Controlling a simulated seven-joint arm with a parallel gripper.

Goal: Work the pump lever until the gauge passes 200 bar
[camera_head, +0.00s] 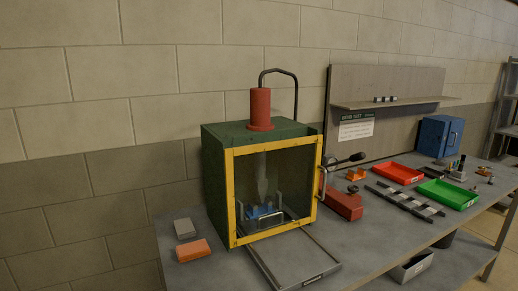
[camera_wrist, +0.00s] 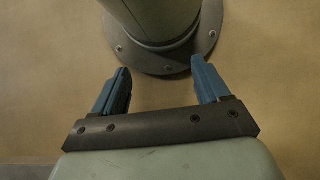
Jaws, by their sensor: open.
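The pump (camera_head: 344,203) is a red block on the bench, right of the green press cabinet. Its lever (camera_head: 345,161) has a black knob end and slants up to the right. The press cabinet (camera_head: 227,185) has a yellow-framed clear front and a red cylinder (camera_head: 261,109) on top, with a dark hose rising from it. I cannot make out a gauge or a reading. My gripper (camera_wrist: 165,85) shows only in the wrist view, open and empty, with blue fingers apart. It is not in the head view, away from the lever.
An orange block (camera_head: 194,250) and a grey block (camera_head: 185,228) lie left of the cabinet. A tray (camera_head: 300,268) sticks out in front. Red (camera_head: 398,173) and green (camera_head: 447,194) trays and dark rails lie right of the pump. A blue box (camera_head: 440,136) stands farther back.

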